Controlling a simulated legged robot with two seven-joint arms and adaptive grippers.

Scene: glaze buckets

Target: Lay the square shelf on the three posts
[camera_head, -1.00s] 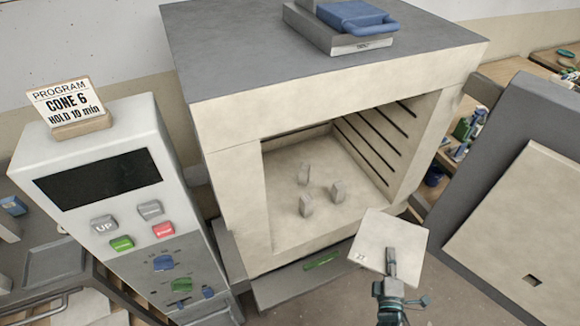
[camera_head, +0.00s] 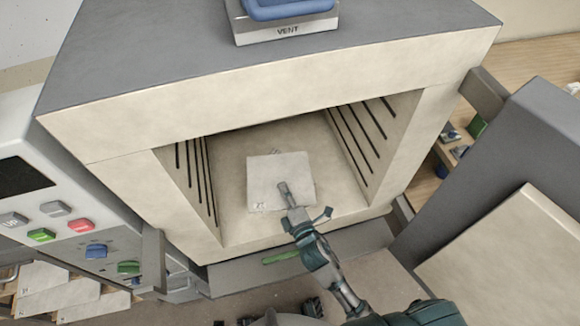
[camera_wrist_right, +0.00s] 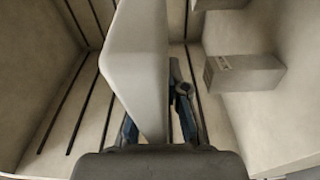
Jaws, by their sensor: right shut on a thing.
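The square shelf (camera_head: 264,170) is a thin pale plate with a small dark mark near its lower left corner. In the head view it is inside the kiln opening, over the kiln floor. My right gripper (camera_head: 285,192) is shut on its near edge. In the wrist view the shelf (camera_wrist_right: 141,60) stands edge-on between the fingers. In the head view the shelf hides the three posts. The wrist view shows one post (camera_wrist_right: 243,76) and part of another (camera_wrist_right: 220,4), beside the shelf and apart from it in the picture. My left gripper is out of view.
The kiln (camera_head: 290,95) has grooved side walls (camera_head: 365,140) on both sides of the opening. Its open door (camera_head: 510,250) stands at the right. A control panel (camera_head: 60,220) is at the left. A vent box with a blue handle (camera_head: 290,10) sits on top.

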